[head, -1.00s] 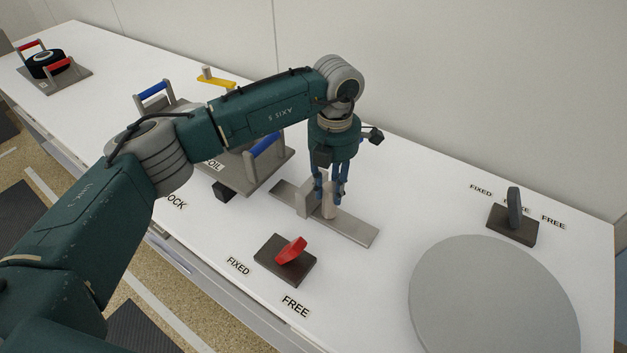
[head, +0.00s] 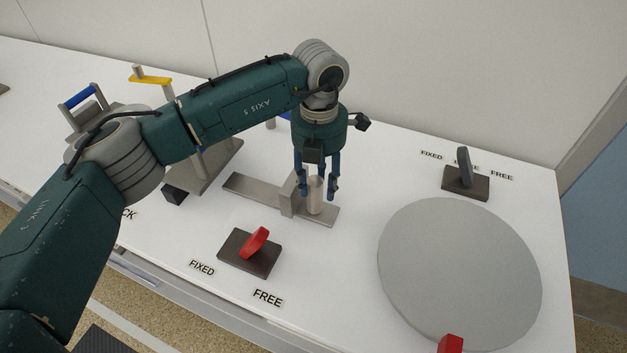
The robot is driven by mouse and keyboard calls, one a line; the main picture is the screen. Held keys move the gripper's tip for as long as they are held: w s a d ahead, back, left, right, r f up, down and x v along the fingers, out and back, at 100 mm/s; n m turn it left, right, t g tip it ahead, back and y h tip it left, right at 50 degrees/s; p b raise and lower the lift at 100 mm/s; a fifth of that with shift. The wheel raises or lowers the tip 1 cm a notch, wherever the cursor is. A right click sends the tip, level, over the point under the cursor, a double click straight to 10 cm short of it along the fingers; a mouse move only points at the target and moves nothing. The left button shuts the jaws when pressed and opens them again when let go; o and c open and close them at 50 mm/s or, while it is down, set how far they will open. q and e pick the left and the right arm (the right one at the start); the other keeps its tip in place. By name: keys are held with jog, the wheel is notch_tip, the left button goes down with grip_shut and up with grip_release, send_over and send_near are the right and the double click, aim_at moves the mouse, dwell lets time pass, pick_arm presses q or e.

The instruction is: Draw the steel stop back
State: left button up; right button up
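The steel stop is a grey block (head: 288,196) with a pale upright post (head: 316,196) beside it, on a flat steel rail (head: 250,187) on the white table. The stop sits near the rail's right end, with bare rail to its left. My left gripper (head: 317,188) points straight down, with its blue fingers on either side of the post. It appears shut on the post; finger contact is partly hidden. My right gripper is not in view.
A red lever on a dark base (head: 250,252) stands in front, between FIXED and FREE labels. A large grey disc (head: 460,270) lies at right, with a grey lever (head: 465,175) behind it. A blue-handled fixture stands left, partly behind my arm.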

pick_arm(q)
jog(key=shift+d, duration=0.15)
dwell(0.3)
jog(key=shift+r, duration=0.5)
notch_tip(320, 180, up, 11)
jog(key=shift+a, duration=0.2)
